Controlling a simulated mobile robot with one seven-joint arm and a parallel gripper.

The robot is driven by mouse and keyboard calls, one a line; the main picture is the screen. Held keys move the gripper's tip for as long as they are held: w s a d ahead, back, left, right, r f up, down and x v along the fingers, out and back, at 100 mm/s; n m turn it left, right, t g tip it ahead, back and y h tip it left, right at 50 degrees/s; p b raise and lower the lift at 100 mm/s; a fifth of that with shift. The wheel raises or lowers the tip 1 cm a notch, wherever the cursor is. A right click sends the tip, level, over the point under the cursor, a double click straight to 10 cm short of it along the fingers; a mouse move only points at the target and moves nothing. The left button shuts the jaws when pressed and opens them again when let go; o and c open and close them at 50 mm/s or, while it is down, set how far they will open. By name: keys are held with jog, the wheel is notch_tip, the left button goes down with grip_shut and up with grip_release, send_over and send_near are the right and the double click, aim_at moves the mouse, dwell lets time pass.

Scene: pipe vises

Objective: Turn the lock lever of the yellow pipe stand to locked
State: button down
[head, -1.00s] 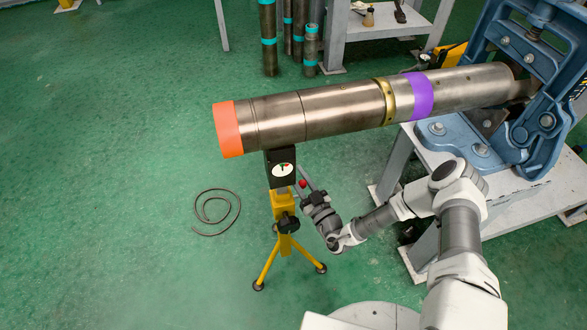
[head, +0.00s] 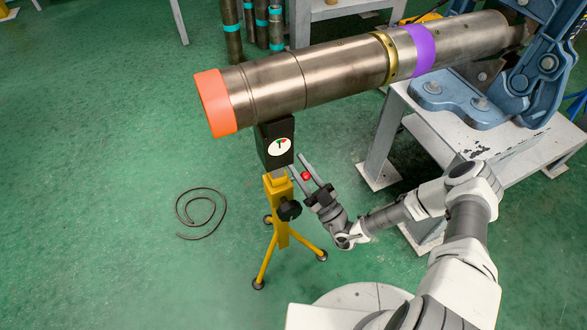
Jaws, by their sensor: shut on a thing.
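The yellow pipe stand (head: 281,226) stands upright on its tripod legs, with a black head block (head: 268,134) under the orange-banded end of a long metal pipe (head: 300,80). A white dial (head: 280,147) with small green and red marks and a dark pointer is on the block's face; its reading is too small to tell. A red knob (head: 306,176), which looks like the lock lever's end, is right of the block. My gripper (head: 297,163) is shut on it, one finger on each side. The lever's shaft is hidden. A black hand knob (head: 289,210) sits lower on the stand.
A blue vise (head: 480,95) on a grey bench (head: 450,140) holds the pipe's far end at right. A loose cable ring (head: 201,213) lies on the green floor at left. Several upright pipes (head: 248,25) stand at the back.

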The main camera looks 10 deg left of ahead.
jog(key=shift+s+d+f+n+y+b, duration=0.4)
jog(key=shift+y+b, duration=0.3)
jog(key=shift+b, duration=0.5)
jog(key=shift+s+n+y+b, duration=0.2)
jog(key=shift+n+y+b, duration=0.1)
jog(key=shift+y+b, duration=0.1)
jog(key=shift+r, duration=0.1)
jog(key=c, duration=0.6)
grip_release()
jog(key=v, duration=1.2)
jog(key=shift+p, duration=0.35)
